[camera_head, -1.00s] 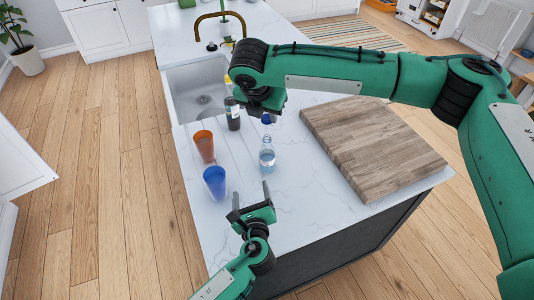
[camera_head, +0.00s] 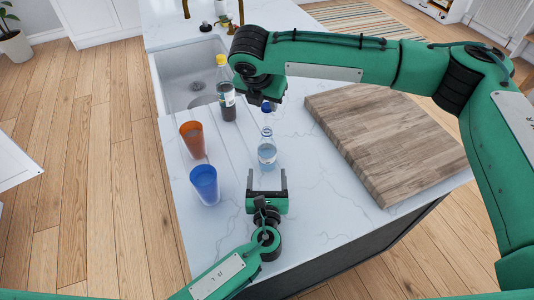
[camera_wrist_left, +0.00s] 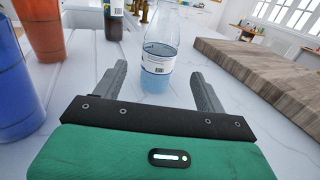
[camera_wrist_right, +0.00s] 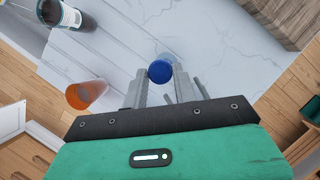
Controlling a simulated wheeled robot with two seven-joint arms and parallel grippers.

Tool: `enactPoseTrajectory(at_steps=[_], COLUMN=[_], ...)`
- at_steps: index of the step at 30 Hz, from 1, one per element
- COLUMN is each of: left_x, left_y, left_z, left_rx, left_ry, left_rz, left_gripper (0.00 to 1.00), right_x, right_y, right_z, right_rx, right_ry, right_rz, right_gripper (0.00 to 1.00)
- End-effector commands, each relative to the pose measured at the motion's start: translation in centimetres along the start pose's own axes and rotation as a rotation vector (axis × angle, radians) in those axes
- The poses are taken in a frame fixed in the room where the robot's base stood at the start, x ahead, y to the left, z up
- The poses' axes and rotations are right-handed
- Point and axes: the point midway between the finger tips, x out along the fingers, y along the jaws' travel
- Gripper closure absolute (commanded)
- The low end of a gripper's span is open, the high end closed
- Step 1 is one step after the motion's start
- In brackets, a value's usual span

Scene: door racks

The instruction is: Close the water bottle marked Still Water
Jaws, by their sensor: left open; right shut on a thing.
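A clear water bottle (camera_head: 267,152) with a white label stands upright on the marble counter; in the left wrist view the bottle (camera_wrist_left: 158,55) is straight ahead, its top cut off by the frame. My left gripper (camera_head: 267,180) is open and empty just in front of the bottle, its fingers pointing at the lower body. My right gripper (camera_head: 265,104) is above the bottle, shut on a blue cap (camera_wrist_right: 160,72), which shows between its fingertips in the right wrist view.
An orange cup (camera_head: 193,139) and a blue cup (camera_head: 205,184) stand left of the bottle. A dark bottle with a yellow cap (camera_head: 227,100) stands behind, near the sink (camera_head: 185,75). A thick wooden board (camera_head: 385,140) lies to the right.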

Motion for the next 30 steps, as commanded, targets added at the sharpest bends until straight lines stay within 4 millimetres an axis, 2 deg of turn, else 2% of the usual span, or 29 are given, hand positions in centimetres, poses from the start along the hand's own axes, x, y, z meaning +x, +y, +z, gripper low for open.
enactPoseTrajectory(at_steps=[7,11,24,30], left_x=[0.1,1.2,9.1,11.4], left_y=[0.0,0.0,0.0,0.0], left_z=[0.1,0.1,0.1,0.1], left_rx=[-0.001,-0.001,-0.001,0.0], left_ry=[0.0,-0.002,-0.001,0.0], left_rz=[0.0,0.001,0.001,0.0], left_gripper=[0.27,0.27,0.27,0.27], right_x=[-0.1,-0.1,-0.1,-0.1], right_y=[0.0,0.0,0.0,0.0], right_z=[0.0,0.0,0.0,0.0], right_rx=[0.0,0.0,0.0,0.0], right_ry=[0.0,0.0,0.0,0.0], right_rz=[0.0,0.0,0.0,0.0], right_gripper=[0.93,0.93,0.93,0.93])
